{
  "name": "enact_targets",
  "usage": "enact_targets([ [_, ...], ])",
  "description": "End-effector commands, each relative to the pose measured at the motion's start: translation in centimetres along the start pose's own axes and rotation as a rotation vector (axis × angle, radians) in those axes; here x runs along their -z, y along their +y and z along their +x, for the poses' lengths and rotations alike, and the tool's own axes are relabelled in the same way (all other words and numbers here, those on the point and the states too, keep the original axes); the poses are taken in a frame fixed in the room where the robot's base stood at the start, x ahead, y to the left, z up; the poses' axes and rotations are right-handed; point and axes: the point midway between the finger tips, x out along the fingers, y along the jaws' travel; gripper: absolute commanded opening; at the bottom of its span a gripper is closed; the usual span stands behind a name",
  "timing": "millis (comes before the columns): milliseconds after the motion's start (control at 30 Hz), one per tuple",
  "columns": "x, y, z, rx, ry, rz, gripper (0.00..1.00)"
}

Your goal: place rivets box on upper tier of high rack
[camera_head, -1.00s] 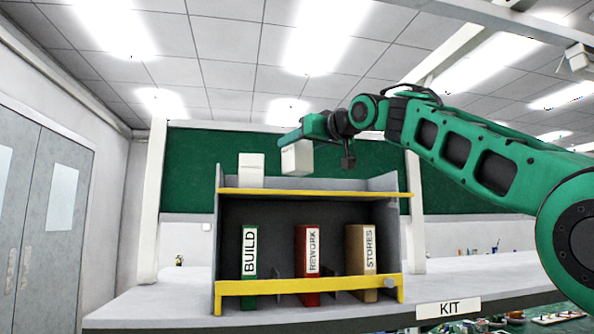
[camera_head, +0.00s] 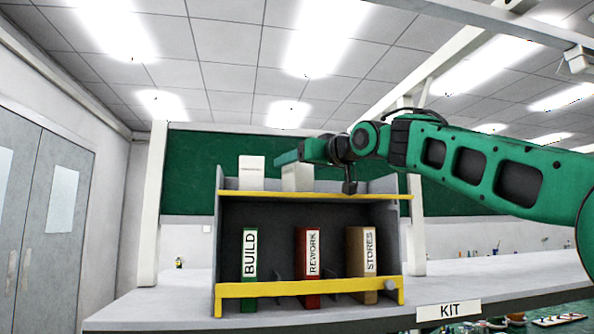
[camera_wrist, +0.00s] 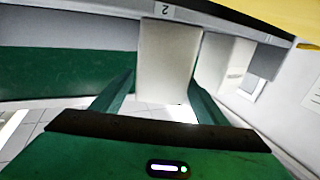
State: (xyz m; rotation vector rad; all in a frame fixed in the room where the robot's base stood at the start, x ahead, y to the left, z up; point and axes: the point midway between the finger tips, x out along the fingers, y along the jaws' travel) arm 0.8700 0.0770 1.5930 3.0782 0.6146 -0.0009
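My gripper (camera_head: 290,158) holds a pale box, taken as the rivets box (camera_head: 298,178), by its sides. In the wrist view the same box (camera_wrist: 168,60) stands between the two fingers, which meet its sides. Its label cannot be read. The high rack (camera_head: 408,235) stands on the counter, with a yellow-edged upper tier (camera_head: 310,194). The held box is upright at the upper tier, right of another white box; its lower edge is close to the tier's yellow edge, and contact cannot be told.
The other white box (camera_head: 251,172) stands on the upper tier's left part. The tier right of my gripper looks clear. Green BUILD (camera_head: 250,265), red REWORK (camera_head: 307,262) and tan STORES (camera_head: 361,262) binders stand on the lower tier.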

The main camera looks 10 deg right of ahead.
Motion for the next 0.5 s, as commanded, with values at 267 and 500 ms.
enact_targets([
  [267, 0.1, 0.0, -0.4, -0.001, 0.001, -0.001, 0.67],
  [500, 0.1, 0.0, -3.7, -0.001, 0.002, -0.001, 0.67],
])
